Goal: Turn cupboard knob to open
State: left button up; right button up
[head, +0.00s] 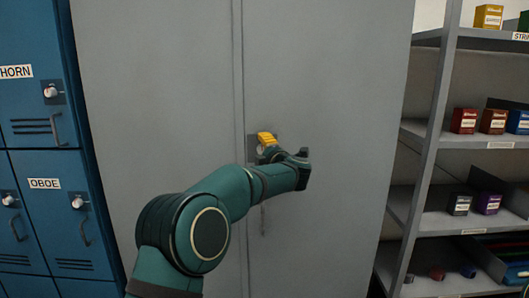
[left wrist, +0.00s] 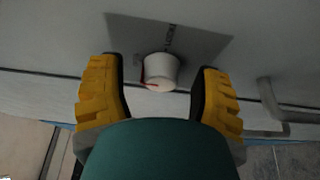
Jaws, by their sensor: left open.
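The grey cupboard (head: 160,90) stands ahead with its tall doors shut, a vertical seam running between them. In the left wrist view, a round, pale knob (left wrist: 161,72) sits on a grey plate (left wrist: 205,42) on the cupboard door. My left gripper (head: 267,140) is at the door by the seam, with yellow fingers open. In the left wrist view its fingers are on either side of the knob, with a gap visible on each side. The knob is hidden behind my gripper in the head view.
A bar handle (left wrist: 272,105) is on the door near the knob. Blue lockers (head: 60,185) labelled HORN and OBOE stand left of the cupboard. A grey shelf unit (head: 437,130) with small coloured boxes stands on the right.

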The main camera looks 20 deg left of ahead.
pick_arm(q)
jog(key=shift+s+d, duration=0.1)
jog(key=v, duration=1.1)
jog(key=shift+s+d, duration=0.2)
jog(key=shift+s, duration=0.15)
notch_tip(320, 180, down, 20)
jog(key=d+m+h, duration=0.1)
jog(key=m+h, duration=0.6)
jog(key=m, duration=0.3)
jog(key=s+d+f+m+g+h, duration=0.1)
jog(key=s+f+m+h, duration=0.2)
jog(key=f, duration=0.5)
jog(key=s+f+m+g+h, duration=0.1)
jog(key=s+f+m+g, duration=0.1)
jog(key=s+f+m, duration=0.45)
jog(key=s+d+f+m+g+h, duration=0.1)
jog(key=s+f+g, duration=0.2)
jog(key=s, duration=0.6)
jog(key=s+d+f+m+g+h, duration=0.1)
jog(key=s+f+m+g+h, duration=0.1)
jog(key=s+f, duration=0.5)
jog(key=s+d+f+m+g+h, duration=0.1)
jog(key=s+f+g, duration=0.3)
jog(key=s, duration=0.6)
notch_tip(320, 180, down, 2)
jog(key=shift+s+f+m, duration=0.1)
jog(key=shift+s+m, duration=0.25)
